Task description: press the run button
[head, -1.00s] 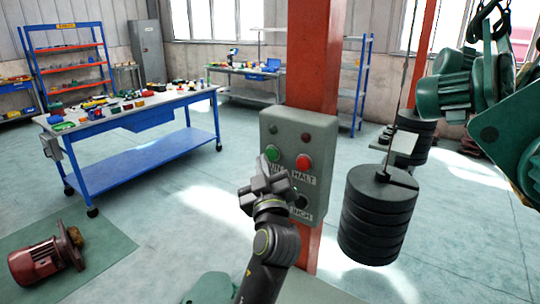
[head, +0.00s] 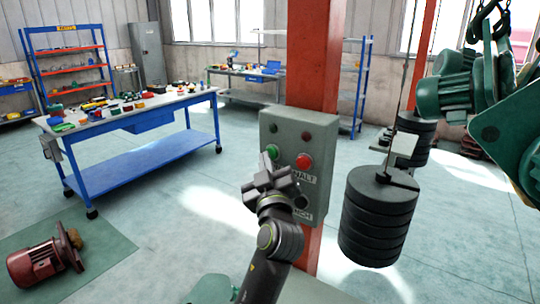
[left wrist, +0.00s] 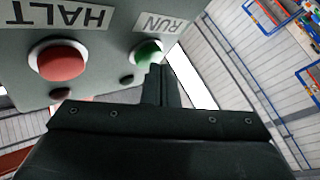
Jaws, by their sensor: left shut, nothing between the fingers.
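The grey control box (head: 312,132) is mounted on the red post. Its green run button (head: 272,152) shows just above and beside my left gripper's tips, with the red HALT button (head: 304,162) to its right. In the left wrist view, which shows the box upside down, the shut fingertips (left wrist: 159,72) overlap the lower right edge of the green button (left wrist: 147,50). I cannot tell whether they touch it. The red button (left wrist: 62,61) lies left. My right gripper is out of view.
A stack of dark round weights (head: 378,215) hangs close right of the box. Green hoist machinery (head: 450,90) is at the upper right. A red motor (head: 40,262) lies on a green mat at lower left. A blue workbench (head: 140,150) stands behind, with open floor between.

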